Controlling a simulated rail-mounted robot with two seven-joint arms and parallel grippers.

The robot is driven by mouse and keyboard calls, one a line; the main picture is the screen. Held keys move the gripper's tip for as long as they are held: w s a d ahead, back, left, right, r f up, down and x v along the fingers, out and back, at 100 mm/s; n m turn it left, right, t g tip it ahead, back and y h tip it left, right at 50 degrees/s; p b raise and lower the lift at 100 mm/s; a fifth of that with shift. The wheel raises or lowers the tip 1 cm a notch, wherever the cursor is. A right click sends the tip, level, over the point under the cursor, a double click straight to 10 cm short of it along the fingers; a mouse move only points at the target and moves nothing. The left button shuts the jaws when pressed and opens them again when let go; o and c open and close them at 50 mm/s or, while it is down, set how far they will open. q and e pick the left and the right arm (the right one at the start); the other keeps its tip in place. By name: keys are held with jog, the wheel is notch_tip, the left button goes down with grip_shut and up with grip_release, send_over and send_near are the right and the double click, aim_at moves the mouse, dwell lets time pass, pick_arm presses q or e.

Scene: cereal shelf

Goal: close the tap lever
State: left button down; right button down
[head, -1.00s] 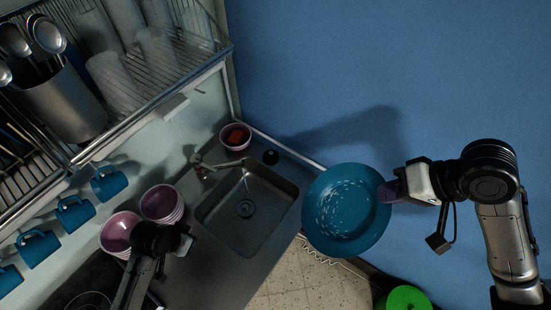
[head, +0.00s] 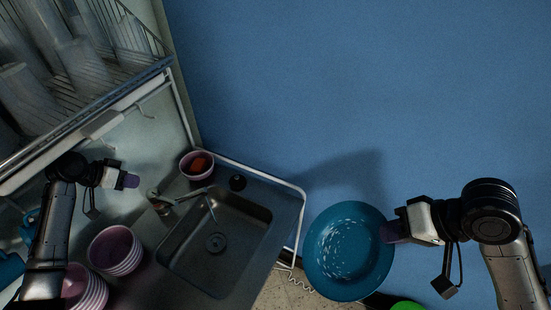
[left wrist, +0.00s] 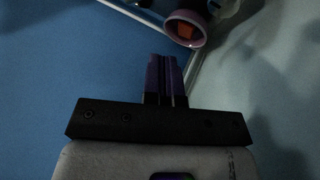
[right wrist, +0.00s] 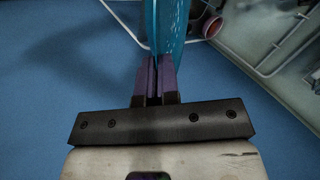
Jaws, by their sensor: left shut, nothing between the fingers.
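The metal tap (head: 183,196) stands at the back edge of the sink (head: 215,243), its spout over the basin. A thin pale streak below the spout looks like running water. The lever is small and dim near the tap's base, and its position is hard to tell. My left gripper (head: 132,181) is shut and empty, above and to the left of the tap, apart from it. Its closed purple fingers show in the left wrist view (left wrist: 166,75). My right gripper (head: 388,232) is shut on the rim of a blue plate (head: 345,255), also in the right wrist view (right wrist: 171,25).
A pink bowl with an orange-red thing (head: 197,165) stands behind the tap. Stacked pink bowls (head: 115,250) stand left of the sink. A rack of glasses (head: 70,70) hangs above left. A white rail (head: 270,178) edges the counter. Blue wall fills the right.

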pick_arm(q)
send_over(167, 201)
jog(key=w+a, duration=0.1)
notch_tip(167, 201, down, 7)
jog(key=shift+f+p, duration=0.1)
jog(key=shift+p, duration=0.25)
jog(key=f, duration=0.2)
jog(key=shift+s+d+f+p, duration=0.3)
jog(key=shift+s, duration=0.1)
pick_arm(e)
jog(key=shift+r, duration=0.75)
pick_arm(q)
jog(key=shift+s+d+f, duration=0.15)
jog(key=shift+f, duration=0.4)
